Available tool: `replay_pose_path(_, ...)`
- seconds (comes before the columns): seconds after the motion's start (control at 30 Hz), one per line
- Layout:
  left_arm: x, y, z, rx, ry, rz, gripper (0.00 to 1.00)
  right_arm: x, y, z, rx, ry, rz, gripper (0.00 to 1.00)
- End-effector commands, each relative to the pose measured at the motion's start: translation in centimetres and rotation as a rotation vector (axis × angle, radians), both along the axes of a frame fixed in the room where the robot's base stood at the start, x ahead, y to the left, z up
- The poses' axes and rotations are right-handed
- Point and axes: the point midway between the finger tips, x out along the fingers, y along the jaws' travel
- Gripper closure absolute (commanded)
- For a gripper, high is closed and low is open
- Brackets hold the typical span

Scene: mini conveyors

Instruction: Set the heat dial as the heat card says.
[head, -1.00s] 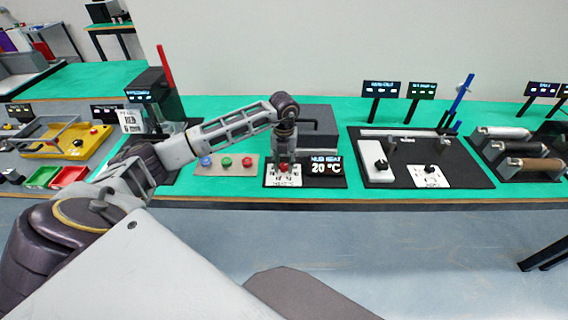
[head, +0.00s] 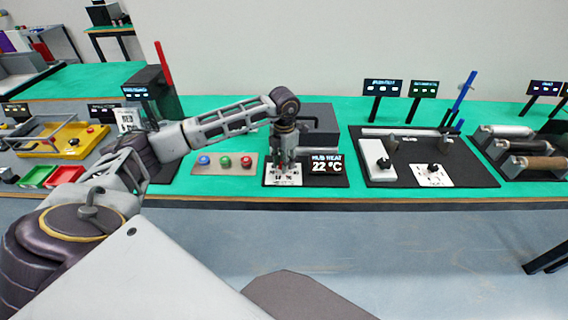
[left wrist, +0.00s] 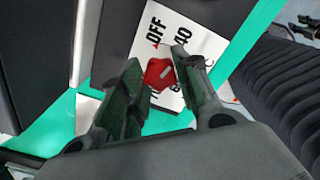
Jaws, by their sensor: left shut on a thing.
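The heat dial is a red knob (left wrist: 158,74) on a white scale plate in the left wrist view; "OFF" and "40" can be read, and the other marks are partly hidden. My left gripper (head: 284,166) points down over this plate (head: 284,181) and is shut on the dial, one finger on each side. In the head view the fingers mostly cover the dial. The black display (head: 326,165) beside it reads "HUB HEAT 22 °C". I cannot make out which card is the heat card. My right gripper is not in view.
A panel with blue, red and green buttons (head: 225,162) lies left of the dial. A dark box (head: 320,124) stands behind it. To the right is a black board (head: 460,165) with another knob (head: 434,168). A white card (head: 127,120) stands at the left, its text unclear.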

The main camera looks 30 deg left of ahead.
Motion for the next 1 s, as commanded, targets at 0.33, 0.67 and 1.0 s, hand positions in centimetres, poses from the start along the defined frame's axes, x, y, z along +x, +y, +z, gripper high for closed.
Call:
replay_pose_path(0.33, 0.1, 0.1, 0.0, 0.001, -0.004, -0.283, 0.92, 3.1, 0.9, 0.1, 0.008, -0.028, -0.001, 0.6)
replay_pose_path(0.67, 0.1, 0.0, 0.0, 0.0, -0.004, -0.554, 0.92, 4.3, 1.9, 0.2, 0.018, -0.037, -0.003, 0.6)
replay_pose_path(1.0, 0.0, 0.0, 0.0, 0.0, -0.004, -0.789, 0.92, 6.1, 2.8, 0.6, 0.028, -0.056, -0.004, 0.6)
